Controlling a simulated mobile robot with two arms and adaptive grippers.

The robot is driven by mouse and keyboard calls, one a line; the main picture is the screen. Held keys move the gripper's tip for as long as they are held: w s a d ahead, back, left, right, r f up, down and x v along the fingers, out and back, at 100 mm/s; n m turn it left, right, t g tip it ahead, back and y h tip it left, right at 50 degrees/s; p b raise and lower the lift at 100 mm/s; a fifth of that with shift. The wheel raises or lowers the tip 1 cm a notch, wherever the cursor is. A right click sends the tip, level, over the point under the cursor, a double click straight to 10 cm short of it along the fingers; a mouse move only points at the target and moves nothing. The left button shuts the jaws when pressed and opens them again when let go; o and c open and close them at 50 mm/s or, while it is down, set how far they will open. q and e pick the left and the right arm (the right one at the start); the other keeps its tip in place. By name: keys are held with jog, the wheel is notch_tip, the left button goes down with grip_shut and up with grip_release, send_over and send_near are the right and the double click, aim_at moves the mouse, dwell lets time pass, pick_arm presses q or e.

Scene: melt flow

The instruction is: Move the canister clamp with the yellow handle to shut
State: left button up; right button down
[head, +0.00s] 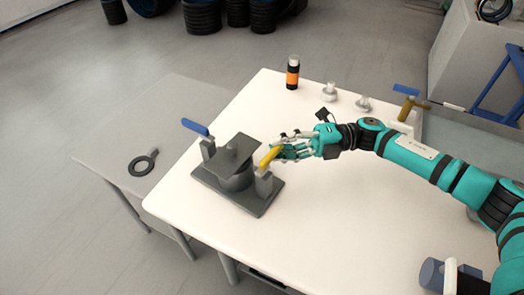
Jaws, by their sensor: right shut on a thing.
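The dark grey canister fixture (236,178) stands on its base plate on the white table, left of the table's middle. The yellow clamp handle (269,157) is at its right side, on a grey upright post, and slants up to the right. My right gripper (279,151) reaches in from the right and is shut on the yellow handle, covering its upper end. A second clamp with a blue handle (196,127) is on the fixture's left side. My left gripper is not in view.
A black and orange bottle (292,73) and two small pale knobbed pieces (329,90) stand along the table's far edge. Another blue and yellow handled device (406,100) is at the far right. A dark ring tool (144,163) lies on the grey side table (105,145).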

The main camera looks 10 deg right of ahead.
jog(key=shift+s+d, duration=0.15)
jog(key=shift+s, duration=0.1)
jog(key=shift+s+d+f+p, duration=0.1)
jog(key=shift+s+d+p, duration=0.25)
jog(key=shift+s, duration=0.55)
jog(key=shift+s, duration=0.15)
